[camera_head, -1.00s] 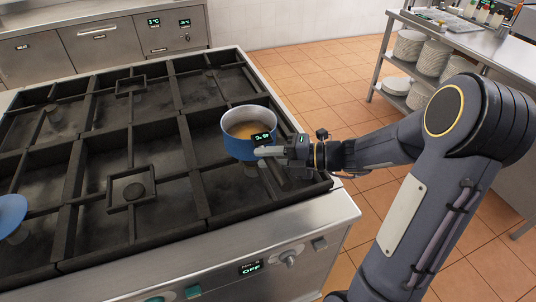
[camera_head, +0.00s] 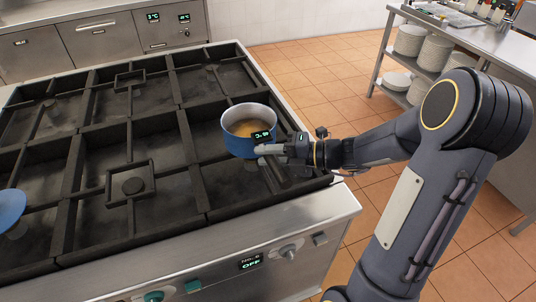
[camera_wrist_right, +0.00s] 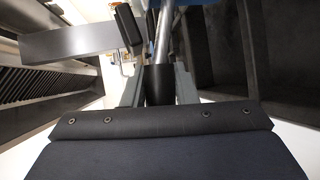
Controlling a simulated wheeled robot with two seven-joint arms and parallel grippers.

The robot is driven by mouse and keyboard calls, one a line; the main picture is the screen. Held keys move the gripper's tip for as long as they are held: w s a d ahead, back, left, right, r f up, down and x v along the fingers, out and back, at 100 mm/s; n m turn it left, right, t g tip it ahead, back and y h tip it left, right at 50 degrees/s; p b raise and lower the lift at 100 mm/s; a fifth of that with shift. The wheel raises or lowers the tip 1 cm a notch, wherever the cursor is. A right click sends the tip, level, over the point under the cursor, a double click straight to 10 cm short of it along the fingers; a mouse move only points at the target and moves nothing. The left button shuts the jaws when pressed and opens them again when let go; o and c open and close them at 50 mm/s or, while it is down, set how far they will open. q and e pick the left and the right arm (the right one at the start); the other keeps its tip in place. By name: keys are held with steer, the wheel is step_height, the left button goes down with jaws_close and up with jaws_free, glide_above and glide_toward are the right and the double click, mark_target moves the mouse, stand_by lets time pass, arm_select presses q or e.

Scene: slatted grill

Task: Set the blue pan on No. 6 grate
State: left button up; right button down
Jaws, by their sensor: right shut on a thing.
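The blue pan (camera_head: 240,146) is upright over the front right grate (camera_head: 233,188) of the stove, near that grate's back bars. Something brownish shows inside it. I cannot tell whether its base touches the bars. My right gripper (camera_head: 272,149) is shut on the pan's handle, to the right of the pan. In the right wrist view the handle (camera_wrist_right: 161,45) runs between the fingers. A display reading NO. 6 and OFF (camera_head: 250,262) is on the stove front below this grate. My left gripper is not in view.
A round blue thing (camera_head: 9,209) lies at the left edge on the stove. The other grates in view, such as the front middle one (camera_head: 130,186), are bare. A steel shelf table with stacked plates (camera_head: 410,41) stands at the back right. Knobs line the stove front.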

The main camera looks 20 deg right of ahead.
steer(key=shift+f, duration=0.4)
steer(key=c, duration=1.1)
jaws_free()
steer(key=shift+s+f, duration=0.1)
steer(key=shift+f, duration=0.15)
steer(key=v, duration=0.7)
steer(key=shift+s+d+r, duration=0.15)
steer(key=shift+d+r, duration=0.15)
